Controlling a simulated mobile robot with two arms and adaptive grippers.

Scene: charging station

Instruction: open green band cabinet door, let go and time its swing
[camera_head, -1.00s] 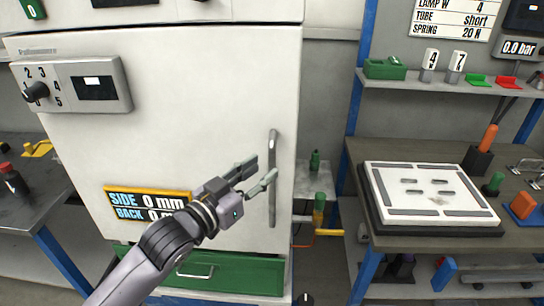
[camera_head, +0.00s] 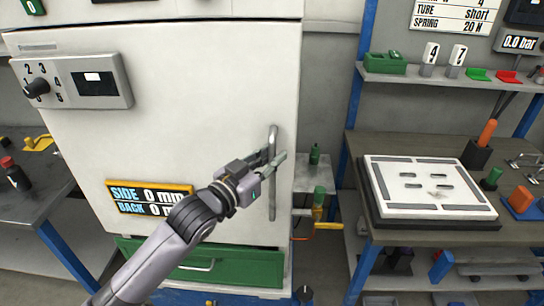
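The white cabinet door (camera_head: 190,110) fills the left half of the head view and looks shut. Its upright metal bar handle (camera_head: 272,200) is near the right edge. My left gripper (camera_head: 277,154) is at the upper part of this handle, with the bar between its fingers. The fingers look closer together at the tips, but whether they grip the bar is unclear. A green drawer front (camera_head: 230,268) lies below the door; I see no green band on the door face itself. My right gripper is out of view.
A display panel (camera_head: 150,198) reads SIDE 0 mm and BACK 0, partly covered by my arm. A knob panel (camera_head: 72,82) is at upper left. A workbench (camera_head: 400,145) with a white plate (camera_head: 425,185) stands right. A narrow gap separates cabinet and bench.

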